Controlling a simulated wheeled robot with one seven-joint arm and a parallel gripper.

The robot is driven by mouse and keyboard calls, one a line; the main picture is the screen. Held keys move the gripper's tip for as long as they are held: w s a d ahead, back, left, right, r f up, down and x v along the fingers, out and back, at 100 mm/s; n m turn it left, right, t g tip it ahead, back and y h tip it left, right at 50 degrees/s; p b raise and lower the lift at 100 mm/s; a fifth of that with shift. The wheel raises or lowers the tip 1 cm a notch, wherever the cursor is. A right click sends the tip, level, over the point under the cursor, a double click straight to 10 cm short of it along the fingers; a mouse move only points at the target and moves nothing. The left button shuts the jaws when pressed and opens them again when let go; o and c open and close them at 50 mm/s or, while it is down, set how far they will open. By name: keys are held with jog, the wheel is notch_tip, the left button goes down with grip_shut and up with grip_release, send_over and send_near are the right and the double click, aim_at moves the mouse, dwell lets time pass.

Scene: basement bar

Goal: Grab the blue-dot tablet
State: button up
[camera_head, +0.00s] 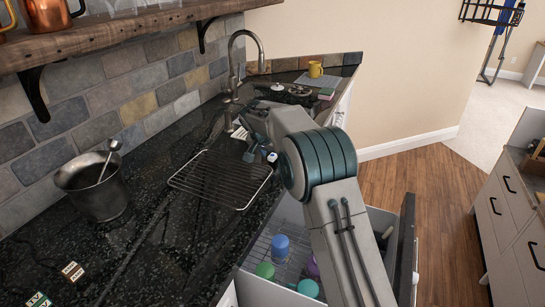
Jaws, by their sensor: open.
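I cannot clearly make out a tablet with a blue dot. A small white and blue item (272,157) shows beside the end of my arm, over the counter; it is too small to name surely. My gripper (250,145) points down at the dark counter (190,225) near the sink and is open. My own arm hides part of the area around the fingers. I cannot tell whether they touch anything.
A wire rack (212,189) lies left of my gripper, with a tall faucet (235,75) behind. A metal bucket (95,188) stands at left. Below my arm, an open drawer (272,293) holds a blue cup (281,246) and other cups.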

grip_shut()
jog(key=shift+r, duration=0.15)
